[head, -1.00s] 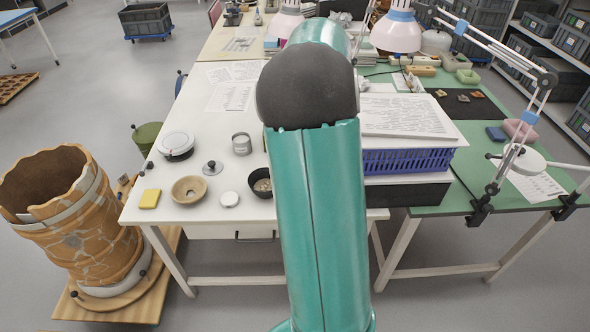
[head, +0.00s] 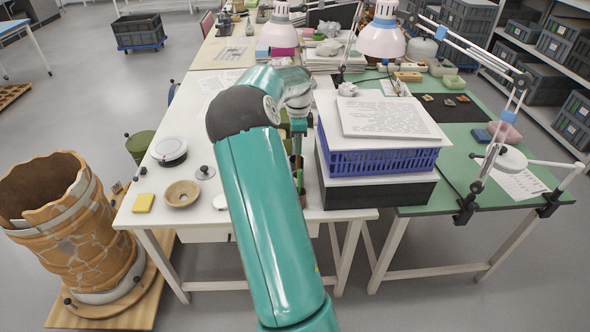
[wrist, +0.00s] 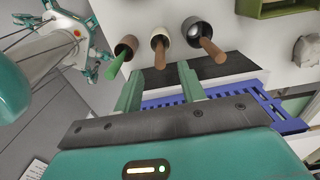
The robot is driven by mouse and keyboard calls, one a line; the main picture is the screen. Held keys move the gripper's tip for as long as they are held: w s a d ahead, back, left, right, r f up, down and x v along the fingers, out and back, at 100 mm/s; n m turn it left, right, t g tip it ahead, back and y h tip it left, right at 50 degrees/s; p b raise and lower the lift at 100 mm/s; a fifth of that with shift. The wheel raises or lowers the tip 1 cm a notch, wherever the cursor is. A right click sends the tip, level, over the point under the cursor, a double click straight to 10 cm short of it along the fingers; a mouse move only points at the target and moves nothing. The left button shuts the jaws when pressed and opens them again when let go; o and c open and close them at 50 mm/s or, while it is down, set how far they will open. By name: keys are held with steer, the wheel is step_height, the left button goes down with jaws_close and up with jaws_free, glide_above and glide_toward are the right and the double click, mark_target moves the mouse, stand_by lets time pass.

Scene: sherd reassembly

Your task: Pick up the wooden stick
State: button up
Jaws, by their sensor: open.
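In the wrist view, three small round pots stand in a row, each with a stick in it. The left brown pot (wrist: 126,46) holds a green stick (wrist: 115,66). The middle pot (wrist: 161,30) holds a brown wooden-looking stick (wrist: 160,54). The right, dark-mouthed pot (wrist: 192,29) holds a longer brown stick (wrist: 213,50). I cannot tell which brown one is the wooden stick. My gripper (wrist: 160,82) is open and empty, its two green fingers apart, with the middle stick's end beyond the gap. My arm mostly hides this area in the head view.
A blue crate (head: 385,161) on a black box, with papers on top, stands right of my gripper; its blue edge (wrist: 292,123) lies close in the wrist view. A bowl (head: 182,194) and yellow block (head: 143,203) lie left. A lamp (head: 383,38) stands behind.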

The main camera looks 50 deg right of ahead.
mark_target(299, 164)
steer(key=f, duration=0.4)
steer(key=shift+s+d+f, duration=0.1)
steer(key=shift+s+f, duration=0.1)
steer(key=shift+f, duration=0.2)
step_height(299, 164, down, 5)
steer(key=shift+r, duration=0.2)
jaws_close()
